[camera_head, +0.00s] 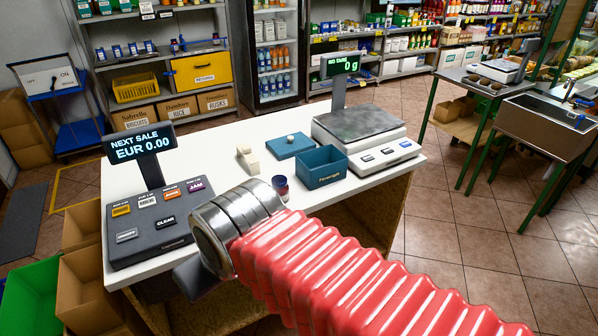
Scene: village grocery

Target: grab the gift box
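An open teal box (320,168), which looks like the gift box, stands on the white counter (225,172) left of the scale. A flat teal lid (289,146) with a small pale knob lies behind it, apart from the box. My arm, with a red ribbed sleeve and silver rings, reaches in from the lower right. My gripper (194,279) shows only as a dark part at the arm's end, over the counter's front left. It is in front of and left of the box, not touching it. Its fingers are mostly hidden.
A scale (361,137) stands right of the box, and a cash register (158,218) stands at the counter's left. A small dark jar (281,187) and a cream object (248,159) sit left of the box. Cardboard boxes (88,290) and a green crate (34,298) stand lower left.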

